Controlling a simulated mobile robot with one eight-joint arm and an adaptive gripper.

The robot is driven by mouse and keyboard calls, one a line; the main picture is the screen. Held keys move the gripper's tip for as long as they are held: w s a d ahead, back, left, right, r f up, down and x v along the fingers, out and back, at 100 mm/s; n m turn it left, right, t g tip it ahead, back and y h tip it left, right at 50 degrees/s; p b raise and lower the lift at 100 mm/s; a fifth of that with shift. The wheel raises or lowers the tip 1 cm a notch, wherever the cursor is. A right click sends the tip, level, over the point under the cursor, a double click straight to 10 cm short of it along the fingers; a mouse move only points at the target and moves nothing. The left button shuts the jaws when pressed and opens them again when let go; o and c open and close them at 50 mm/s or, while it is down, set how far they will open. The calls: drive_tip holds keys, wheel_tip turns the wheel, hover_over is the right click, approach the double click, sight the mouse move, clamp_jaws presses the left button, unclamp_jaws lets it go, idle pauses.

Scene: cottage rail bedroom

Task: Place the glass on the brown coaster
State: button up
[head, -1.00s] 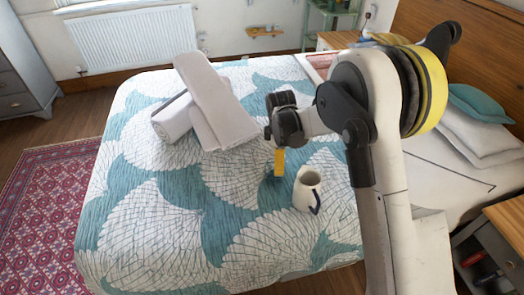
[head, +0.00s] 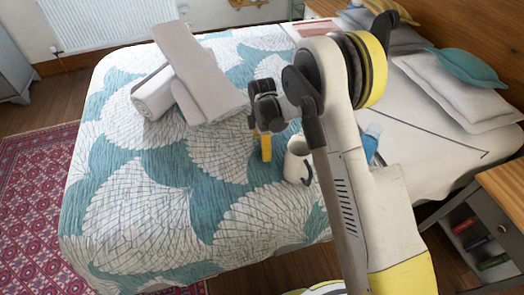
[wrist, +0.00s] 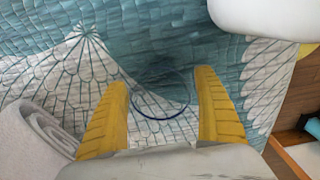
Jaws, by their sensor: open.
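In the wrist view a clear glass (wrist: 160,112) shows mostly as a dark blue ring against the teal and white bedspread. My gripper (wrist: 161,82) is open, with one yellow finger on each side of the ring. I cannot tell whether either finger touches the glass. In the head view my gripper (head: 265,148) points down over the bed, left of the white jug. The glass cannot be made out clearly there. I see no brown coaster in either view.
The white jug (head: 297,161) stands close to the right of my gripper; it also shows in the wrist view (wrist: 262,14). Rolled towels (head: 190,85) lie to the left. A blue item (head: 371,142) is partly behind my arm. The front bedspread (head: 150,215) is clear.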

drive_tip(key=shift+f, duration=0.2)
drive_tip(key=shift+c, duration=0.2)
drive_tip(key=c, duration=1.4)
drive_tip(key=shift+o, duration=0.2)
wheel_tip(320, 180, up, 10)
drive_tip(key=p, duration=0.4)
